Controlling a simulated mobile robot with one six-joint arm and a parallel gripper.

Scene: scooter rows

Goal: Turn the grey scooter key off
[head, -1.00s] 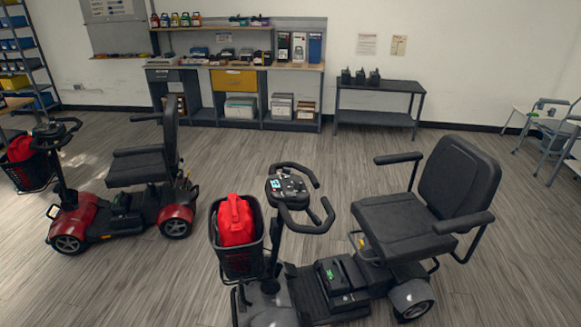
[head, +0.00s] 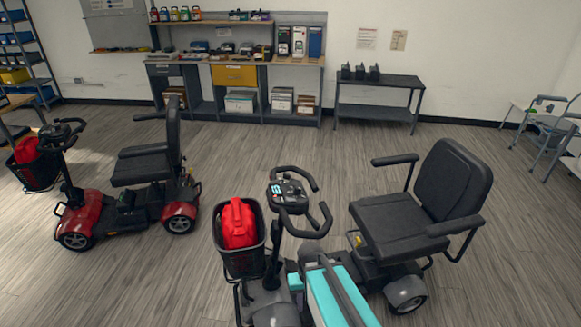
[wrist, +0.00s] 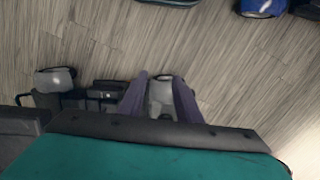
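The grey scooter (head: 265,305) stands at the front centre in the head view, with a black seat and a red bag in its front basket. Its tiller console (head: 289,193) has a lit bluish display and black handlebar loops. The key is too small to tell in the head view, and neither key nor console shows clearly in the wrist view. My teal arm covers part of the scooter's deck in the head view. In the wrist view my gripper (wrist: 160,98) has its two purplish fingers apart; grey scooter parts show behind them, with nothing visibly held.
A red scooter (head: 88,215) stands to the left, with its own basket and red bag. A workbench (head: 238,64) and a dark side table (head: 378,83) line the back wall. A walker frame (head: 548,130) is at the far right. The floor between is clear.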

